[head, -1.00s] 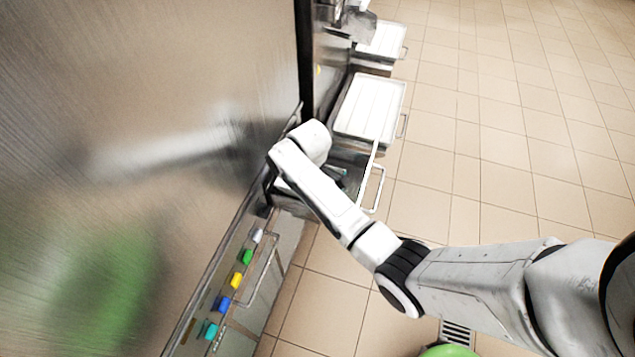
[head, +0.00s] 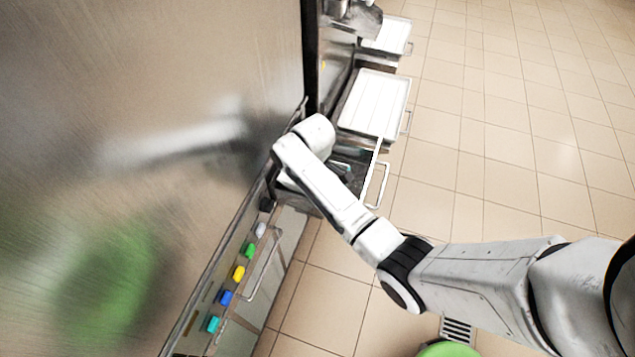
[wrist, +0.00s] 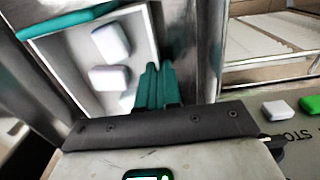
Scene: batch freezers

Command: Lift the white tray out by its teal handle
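In the wrist view the white tray (wrist: 135,62) sits inside a metal drawer or bay, with pale rounded blocks (wrist: 110,78) in it. A teal handle bar (wrist: 66,20) runs along its upper left side. My gripper (wrist: 157,72) has teal fingers side by side, close together with nothing visible between them. They are over the tray's lower right part, apart from the handle bar. In the head view my forearm hides most of the gripper and the tray; a bit of teal shows in the open drawer (head: 376,184).
Further drawers with white ribbed inserts (head: 375,103) stand open beyond. Coloured buttons (head: 239,272) line the freezer front at lower left; a white and a green one (wrist: 309,103) show in the wrist view. Tiled floor (head: 500,150) to the right is clear.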

